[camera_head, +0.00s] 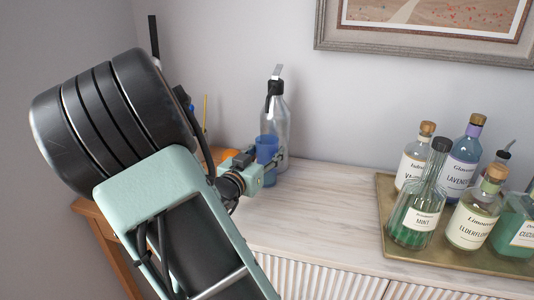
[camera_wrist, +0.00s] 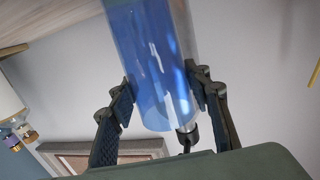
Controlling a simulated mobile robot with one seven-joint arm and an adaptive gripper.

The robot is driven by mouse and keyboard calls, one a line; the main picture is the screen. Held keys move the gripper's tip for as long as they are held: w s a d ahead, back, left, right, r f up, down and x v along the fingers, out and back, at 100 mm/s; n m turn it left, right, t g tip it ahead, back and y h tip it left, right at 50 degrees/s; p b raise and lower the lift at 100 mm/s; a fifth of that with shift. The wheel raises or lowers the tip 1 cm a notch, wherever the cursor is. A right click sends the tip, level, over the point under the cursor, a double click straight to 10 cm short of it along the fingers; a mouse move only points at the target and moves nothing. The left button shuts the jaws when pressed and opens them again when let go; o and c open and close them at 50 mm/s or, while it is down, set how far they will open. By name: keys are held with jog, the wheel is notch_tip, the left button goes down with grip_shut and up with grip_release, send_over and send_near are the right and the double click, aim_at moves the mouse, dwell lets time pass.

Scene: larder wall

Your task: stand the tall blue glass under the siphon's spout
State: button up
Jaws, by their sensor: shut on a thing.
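The tall blue glass (camera_head: 266,147) is between the fingers of my gripper (camera_head: 273,163), which is shut on it; it fills the middle of the wrist view (camera_wrist: 152,70). The siphon (camera_head: 280,112) is a clear bottle with a dark head and a pale lever, upright at the back of the cabinet top. The glass overlaps the siphon's lower front in the head view. The siphon's dark head shows past the glass in the wrist view (camera_wrist: 188,138). I cannot tell whether the glass is directly under the spout or whether its base touches the top.
A brass tray (camera_head: 383,220) with several labelled bottles, including a green mint bottle (camera_head: 413,217), stands at the right. The pale wooden top (camera_head: 315,205) between is clear. An orange object (camera_head: 222,154) sits left of the siphon, partly hidden. A framed picture (camera_head: 420,47) hangs behind.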

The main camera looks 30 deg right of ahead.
jog(key=shift+f, duration=0.15)
jog(key=o, duration=1.4)
jog(key=shift+o, duration=0.2)
jog(key=shift+s+a+r, duration=0.1)
jog(key=shift+a+r, duration=0.1)
jog(key=shift+a, duration=0.1)
jog(key=p+v, duration=0.2)
jog(key=v, duration=0.9)
jog(key=shift+a, duration=0.2)
jog(key=shift+s, duration=0.15)
